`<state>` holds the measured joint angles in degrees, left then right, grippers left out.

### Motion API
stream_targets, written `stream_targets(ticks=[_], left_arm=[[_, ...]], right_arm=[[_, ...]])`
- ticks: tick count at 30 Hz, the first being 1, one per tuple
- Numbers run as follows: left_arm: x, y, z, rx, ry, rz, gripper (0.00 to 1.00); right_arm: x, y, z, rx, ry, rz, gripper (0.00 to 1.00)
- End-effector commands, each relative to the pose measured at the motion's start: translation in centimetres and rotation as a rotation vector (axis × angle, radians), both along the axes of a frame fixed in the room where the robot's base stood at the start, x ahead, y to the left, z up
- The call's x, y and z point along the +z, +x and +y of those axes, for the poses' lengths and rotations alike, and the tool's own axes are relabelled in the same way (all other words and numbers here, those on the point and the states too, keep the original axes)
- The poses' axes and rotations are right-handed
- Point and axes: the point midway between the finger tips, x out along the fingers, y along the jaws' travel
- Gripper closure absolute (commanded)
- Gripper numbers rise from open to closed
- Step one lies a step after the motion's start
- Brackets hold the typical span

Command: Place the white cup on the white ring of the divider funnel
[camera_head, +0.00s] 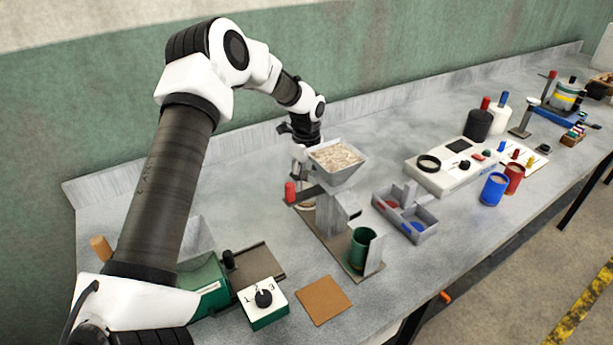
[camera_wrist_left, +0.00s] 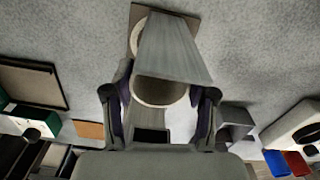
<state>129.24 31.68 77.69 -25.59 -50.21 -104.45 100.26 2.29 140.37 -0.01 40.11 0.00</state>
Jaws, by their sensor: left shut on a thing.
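My left gripper (camera_head: 303,140) is lowered behind the divider funnel (camera_head: 350,176), a grey square hopper filled with grain. In the left wrist view my left gripper (camera_wrist_left: 160,105) is shut around a round pale-rimmed thing, which I take as the white cup (camera_wrist_left: 160,104). A grey tapered surface overlaps the cup's far side there. In the head view the cup is mostly hidden behind the hopper and gripper. My right gripper is not in view.
A green cup (camera_head: 361,252) stands under the divider's front outlet. A grey two-part tray (camera_head: 421,236) lies to the right. A brown tile (camera_head: 323,300) and a green dial box (camera_head: 264,308) lie nearer.

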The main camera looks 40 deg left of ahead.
Motion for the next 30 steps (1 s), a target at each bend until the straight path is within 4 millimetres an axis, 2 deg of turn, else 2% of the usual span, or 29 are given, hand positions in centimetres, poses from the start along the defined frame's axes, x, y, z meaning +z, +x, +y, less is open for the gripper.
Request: stream_targets(ticks=[5, 6, 7, 16, 20, 23, 30], left_arm=[[-0.3, 0.0, 0.0, 0.0, 0.0, 0.0, 0.81], [-0.2, 0.0, 0.0, 0.0, 0.0, 0.0, 0.29], [-0.2, 0.0, 0.0, 0.0, 0.0, 0.0, 0.19], [-0.2, 0.0, 0.0, 0.0, 0.0, 0.0, 0.18], [0.7, 0.1, 0.0, 0.0, 0.0, -0.003, 0.18], [2.5, 0.1, 0.0, 0.0, 0.0, -0.005, 0.18], [8.7, 0.1, 0.0, 0.0, 0.001, -0.004, 0.18]], right_arm=[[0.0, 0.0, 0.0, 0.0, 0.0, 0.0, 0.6], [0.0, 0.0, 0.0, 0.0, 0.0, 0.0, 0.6], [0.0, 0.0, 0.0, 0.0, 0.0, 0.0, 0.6], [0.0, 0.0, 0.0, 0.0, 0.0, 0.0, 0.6], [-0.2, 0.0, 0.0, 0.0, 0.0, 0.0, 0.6], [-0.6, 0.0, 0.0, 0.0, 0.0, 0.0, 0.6], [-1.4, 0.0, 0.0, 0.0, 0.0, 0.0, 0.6]])
